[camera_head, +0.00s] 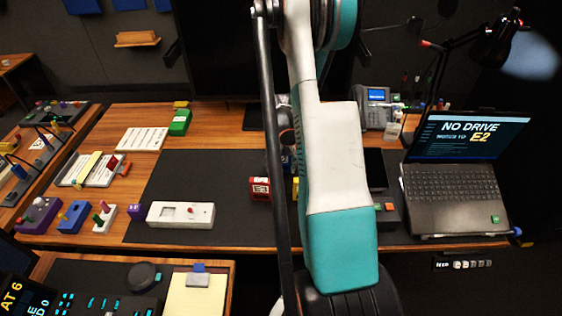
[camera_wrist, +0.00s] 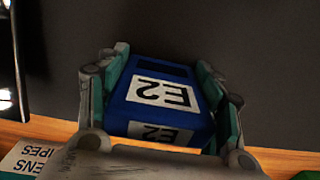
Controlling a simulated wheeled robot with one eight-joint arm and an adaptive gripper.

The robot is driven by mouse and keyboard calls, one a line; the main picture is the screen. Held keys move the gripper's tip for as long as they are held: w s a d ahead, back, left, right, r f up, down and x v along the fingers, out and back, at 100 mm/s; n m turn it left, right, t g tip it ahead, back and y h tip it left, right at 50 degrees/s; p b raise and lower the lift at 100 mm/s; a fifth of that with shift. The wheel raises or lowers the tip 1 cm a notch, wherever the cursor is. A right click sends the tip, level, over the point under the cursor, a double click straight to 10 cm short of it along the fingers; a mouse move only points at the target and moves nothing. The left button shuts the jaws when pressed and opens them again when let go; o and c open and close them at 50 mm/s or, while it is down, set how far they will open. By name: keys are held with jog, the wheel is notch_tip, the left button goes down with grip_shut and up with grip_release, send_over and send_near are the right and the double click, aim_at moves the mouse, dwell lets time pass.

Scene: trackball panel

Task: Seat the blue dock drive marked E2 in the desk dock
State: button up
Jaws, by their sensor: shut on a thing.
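The blue dock drive marked E2 (camera_wrist: 152,72) is between the two fingers of my gripper (camera_wrist: 165,85) in the wrist view. The gripper is shut on it, one finger on each side. In the head view my arm hides the gripper and the drive. A low dark box (camera_head: 388,216) with small orange and green parts stands right of my arm, partly hidden. I cannot tell for sure whether it is the desk dock. The laptop screen (camera_head: 470,136) reads NO DRIVE, with E2 below.
A red block (camera_head: 260,188) lies on the dark mat (camera_head: 225,170), left of my arm. A green block (camera_head: 180,122) stands behind. A phone (camera_head: 378,108) and lamp (camera_head: 488,45) stand at the back right.

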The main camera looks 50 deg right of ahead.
jog(key=shift+r, duration=0.1)
notch_tip(320, 180, up, 20)
jog(key=p, duration=0.6)
